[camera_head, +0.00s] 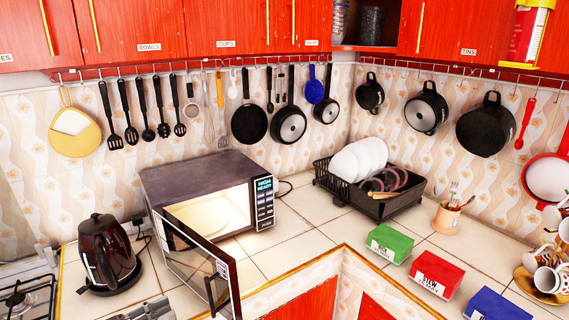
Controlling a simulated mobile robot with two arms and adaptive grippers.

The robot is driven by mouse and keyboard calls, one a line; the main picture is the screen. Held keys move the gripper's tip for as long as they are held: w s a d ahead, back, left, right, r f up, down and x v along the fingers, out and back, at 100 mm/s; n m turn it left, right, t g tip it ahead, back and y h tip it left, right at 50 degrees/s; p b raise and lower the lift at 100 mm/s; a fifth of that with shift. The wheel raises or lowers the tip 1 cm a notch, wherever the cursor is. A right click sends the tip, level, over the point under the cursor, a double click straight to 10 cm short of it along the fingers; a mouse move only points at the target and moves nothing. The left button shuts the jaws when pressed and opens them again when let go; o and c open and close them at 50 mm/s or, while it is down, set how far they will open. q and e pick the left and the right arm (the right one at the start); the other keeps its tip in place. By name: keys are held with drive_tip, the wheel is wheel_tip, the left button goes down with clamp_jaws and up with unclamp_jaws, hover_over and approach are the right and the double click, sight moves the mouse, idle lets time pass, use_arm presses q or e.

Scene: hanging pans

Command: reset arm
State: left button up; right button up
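A grey mechanical part, which looks like my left gripper (148,310), just enters at the bottom edge, left of the open microwave door. Only its top shows, so I cannot tell its finger state or whether it holds anything. My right gripper is not in view. Pans hang on the wall rails: a black frying pan (249,124), two more pans (289,125) (326,109) on the back wall, and dark pots (370,95) (426,110) (486,127) on the right wall.
The microwave (205,185) stands with its door (200,265) swung open toward me. A kettle (107,255) is left, a dish rack (368,188) at the corner. Green (390,243), red (436,275) and blue (497,305) boxes line the right counter. Tiles before the rack are clear.

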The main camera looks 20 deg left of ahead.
use_arm(q)
drive_tip(key=d+f+n+g+y, duration=0.45)
drive_tip(key=d+f+y, duration=0.5)
drive_tip(key=f, duration=0.25)
drive_tip(key=s+d+r+g, duration=0.3)
drive_tip(key=s+d+g, duration=0.5)
drive_tip(key=s+d, duration=0.6)
wheel_tip(320, 180, down, 30)
drive_tip(key=d+g+b, duration=0.1)
drive_tip(key=b, duration=0.2)
drive_tip(key=s+a+f+m+g+b, duration=0.1)
drive_tip(key=s+a+f, duration=0.1)
drive_tip(key=s+f, duration=1.5)
drive_tip(key=shift+s+a+f+h+b, duration=0.25)
drive_tip(key=shift+a+f+h+b, duration=0.1)
drive_tip(key=shift+f, duration=0.05)
